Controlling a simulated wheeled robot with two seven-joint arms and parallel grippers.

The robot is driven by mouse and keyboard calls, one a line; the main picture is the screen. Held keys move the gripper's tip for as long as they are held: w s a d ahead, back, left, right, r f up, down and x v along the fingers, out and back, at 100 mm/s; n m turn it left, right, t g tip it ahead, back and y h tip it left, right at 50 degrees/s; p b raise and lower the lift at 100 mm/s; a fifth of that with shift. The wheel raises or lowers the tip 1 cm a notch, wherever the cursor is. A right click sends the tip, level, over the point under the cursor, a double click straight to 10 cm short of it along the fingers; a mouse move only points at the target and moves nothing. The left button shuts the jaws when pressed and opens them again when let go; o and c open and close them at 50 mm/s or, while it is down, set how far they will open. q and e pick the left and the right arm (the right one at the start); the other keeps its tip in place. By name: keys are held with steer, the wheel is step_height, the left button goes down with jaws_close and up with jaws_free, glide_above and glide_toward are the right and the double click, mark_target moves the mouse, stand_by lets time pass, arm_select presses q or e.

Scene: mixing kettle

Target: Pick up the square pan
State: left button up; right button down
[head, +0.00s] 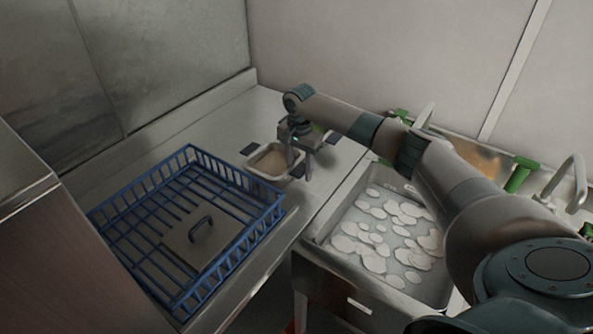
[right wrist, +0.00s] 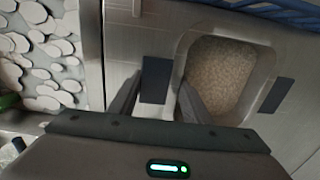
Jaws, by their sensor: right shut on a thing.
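The square pan (head: 257,170) is a small pale pan with dark side handles and a tan, grainy inside. It stands on the metal counter behind the blue basket in the head view, and in the right wrist view (right wrist: 215,39) it fills the right half. My right gripper (head: 299,167) is over the pan's right side, pointing down. In the right wrist view its fingers (right wrist: 158,103) straddle the near side wall and handle, one finger inside the pan, one outside. It is shut on that side. I cannot tell whether the pan is clear of the counter. My left gripper is not in view.
A blue wire basket (head: 154,184) holding a flat lid (head: 205,231) with a handle stands in front of the pan. A sink (head: 327,253) with pale foam patches is to the right. Walls close off the back and left. Counter behind the pan is mostly clear.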

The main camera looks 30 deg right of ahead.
steer(key=r, duration=0.1)
steer(key=r+b, duration=0.1)
steer(key=r, duration=0.1)
steer(key=shift+s+d+r, duration=0.1)
steer(key=shift+s+d, duration=0.1)
steer(key=shift+d, duration=0.05)
steer(key=s+d+r+b, duration=0.3)
steer(key=s+d+r, duration=0.3)
steer(key=s, duration=0.3)
steer(key=shift+s+r+b, duration=0.2)
steer(key=shift+r+b, duration=0.2)
steer(key=shift+r, duration=0.1)
steer(key=shift+r, duration=0.1)
